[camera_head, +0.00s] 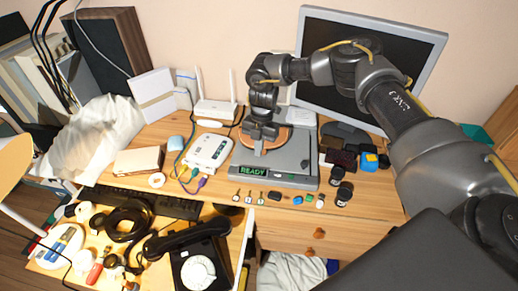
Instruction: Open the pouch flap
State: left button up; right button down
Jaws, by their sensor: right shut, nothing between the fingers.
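My right gripper (259,146) is at the end of the dark arm that comes in from the right. It is shut and empty, pointing down over a grey device (300,165) with a green READY display. A rounded brown piece (284,138) lies on the device under and around the gripper, partly hidden by it. I cannot tell whether this brown piece is the pouch or its flap, or whether the fingers touch it. No other pouch can be clearly made out. My left gripper is not in view.
A monitor (420,35) stands behind the device. A white router (209,150) is left of it. Small keys and bottles (343,193) line the front. A black dial phone (198,262), a keyboard (165,206) and a crumpled white bag (95,140) fill the left.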

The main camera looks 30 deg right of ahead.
jog(key=shift+s+a, duration=0.1)
jog(key=shift+r+p, duration=0.75)
jog(key=shift+r, duration=0.05)
jog(key=shift+w+r, duration=0.1)
jog(key=shift+w, duration=0.15)
jog(key=shift+d+r+p, duration=0.25)
jog(key=shift+r+p, duration=0.25)
jog(key=shift+r, duration=0.15)
jog(key=shift+w+d+r+p, duration=0.2)
jog(key=shift+r+p, duration=0.15)
jog(key=shift+r, duration=0.2)
jog(key=shift+r, duration=0.15)
